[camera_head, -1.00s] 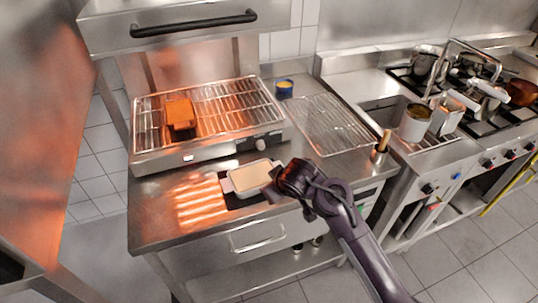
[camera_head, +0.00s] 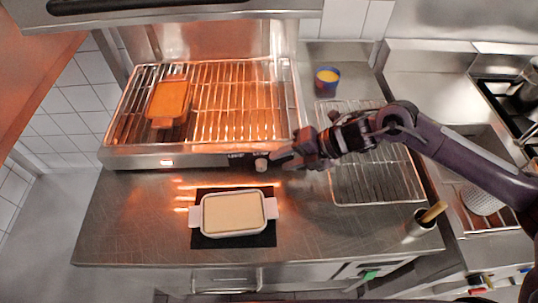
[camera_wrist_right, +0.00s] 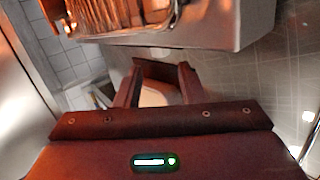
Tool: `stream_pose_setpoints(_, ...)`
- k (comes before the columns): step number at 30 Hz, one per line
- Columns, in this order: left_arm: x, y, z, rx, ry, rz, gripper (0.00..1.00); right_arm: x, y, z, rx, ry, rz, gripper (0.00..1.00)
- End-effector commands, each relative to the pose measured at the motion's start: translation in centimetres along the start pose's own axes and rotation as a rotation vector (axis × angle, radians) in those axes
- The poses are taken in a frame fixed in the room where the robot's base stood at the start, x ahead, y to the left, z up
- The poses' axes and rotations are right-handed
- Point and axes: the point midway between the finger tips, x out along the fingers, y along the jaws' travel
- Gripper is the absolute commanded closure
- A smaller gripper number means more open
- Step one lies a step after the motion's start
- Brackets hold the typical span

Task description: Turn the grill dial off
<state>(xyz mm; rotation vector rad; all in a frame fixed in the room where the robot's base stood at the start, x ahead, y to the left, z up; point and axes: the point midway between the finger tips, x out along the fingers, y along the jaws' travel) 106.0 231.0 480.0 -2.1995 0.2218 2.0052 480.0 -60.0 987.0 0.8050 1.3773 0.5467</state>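The grill (camera_head: 115,150) stands on the steel counter, its rack glowing orange. The grill dial (camera_head: 261,165) is a small pale knob on its front panel, toward the right end. A small indicator (camera_head: 166,162) on that panel is lit. My right gripper (camera_head: 276,161) is at the dial's right side, very close to it; I cannot tell whether it touches. In the wrist view the right gripper's fingers (camera_wrist_right: 158,75) stand apart, with a gap between them, below the grill's front edge (camera_wrist_right: 190,42). My left gripper is not in view.
An orange dish (camera_head: 168,98) sits on the grill rack. A white rectangular dish (camera_head: 233,213) lies on a black mat (camera_head: 215,242) in front. A blue cup (camera_head: 327,80) and a wire rack (camera_head: 375,188) are to the right. A steel pot with a wooden handle (camera_head: 420,226) stands at the right edge.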

Motion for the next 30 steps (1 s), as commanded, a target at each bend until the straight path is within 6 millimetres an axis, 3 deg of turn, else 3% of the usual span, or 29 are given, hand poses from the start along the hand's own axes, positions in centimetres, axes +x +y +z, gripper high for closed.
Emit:
stream_pose_setpoints(5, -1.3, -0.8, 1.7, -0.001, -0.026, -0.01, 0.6, 3.0, 0.3, 0.0, 0.004, 0.0, 0.002, 0.64)
stream_pose_setpoints(10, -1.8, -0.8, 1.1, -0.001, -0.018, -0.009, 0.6, 5.2, 0.2, 0.1, 0.004, -0.001, 0.001, 0.64)
stream_pose_setpoints(16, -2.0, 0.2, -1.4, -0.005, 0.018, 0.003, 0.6, 6.2, 0.1, 0.1, 0.003, -0.004, 0.001, 0.64)
stream_pose_setpoints(22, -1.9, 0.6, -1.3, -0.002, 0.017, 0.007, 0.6, 6.2, 0.1, 0.1, 0.003, -0.004, 0.001, 0.64)
stream_pose_setpoints(30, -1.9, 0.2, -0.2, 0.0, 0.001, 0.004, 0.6, 6.2, 0.1, 0.1, 0.004, -0.004, 0.0, 0.95)
